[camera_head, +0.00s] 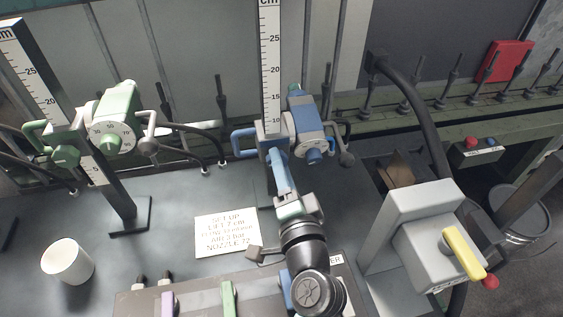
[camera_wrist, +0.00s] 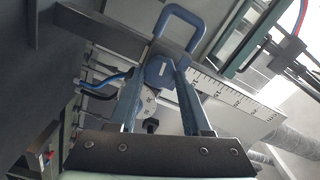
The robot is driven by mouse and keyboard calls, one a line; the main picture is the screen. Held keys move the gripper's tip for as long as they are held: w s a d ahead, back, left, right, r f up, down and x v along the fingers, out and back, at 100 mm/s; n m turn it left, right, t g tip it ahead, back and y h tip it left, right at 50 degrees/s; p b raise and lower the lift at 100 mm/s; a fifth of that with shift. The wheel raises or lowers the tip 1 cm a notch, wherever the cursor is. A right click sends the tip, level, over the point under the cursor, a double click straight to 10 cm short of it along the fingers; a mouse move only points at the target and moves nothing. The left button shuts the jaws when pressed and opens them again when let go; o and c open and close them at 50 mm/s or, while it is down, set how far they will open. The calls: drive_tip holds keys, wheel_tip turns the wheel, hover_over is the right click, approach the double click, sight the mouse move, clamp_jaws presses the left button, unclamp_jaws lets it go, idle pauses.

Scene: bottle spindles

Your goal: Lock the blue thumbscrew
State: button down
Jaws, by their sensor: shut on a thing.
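The blue thumbscrew (camera_wrist: 160,70) shows in the wrist view as a rounded blue head on the slider of the ruler post. My gripper (camera_wrist: 161,78) has one finger on each side of it and is shut on it. In the head view, my gripper (camera_head: 274,153) reaches up to the blue unit's slider and hides most of the thumbscrew. The blue spray unit (camera_head: 309,118) is fixed beside the post, with a blue loop handle (camera_head: 243,143) to its left. The ruler post (camera_head: 271,70) stands upright behind; its scale (camera_wrist: 235,95) also shows in the wrist view.
A similar green unit (camera_head: 112,120) with its own post stands at the left. A paper note (camera_head: 227,232) and a white cup (camera_head: 68,260) lie on the bench. A grey box with a yellow lever (camera_head: 462,254) stands at the right, near a black hose (camera_head: 421,105).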

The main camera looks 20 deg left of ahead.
drive_tip(key=shift+m, duration=0.8)
drive_tip(key=shift+p, duration=0.3)
drive_tip(key=shift+c, duration=1.7)
unclamp_jaws()
drive_tip(key=b+v, duration=0.2)
drive_tip(key=v, duration=1.1)
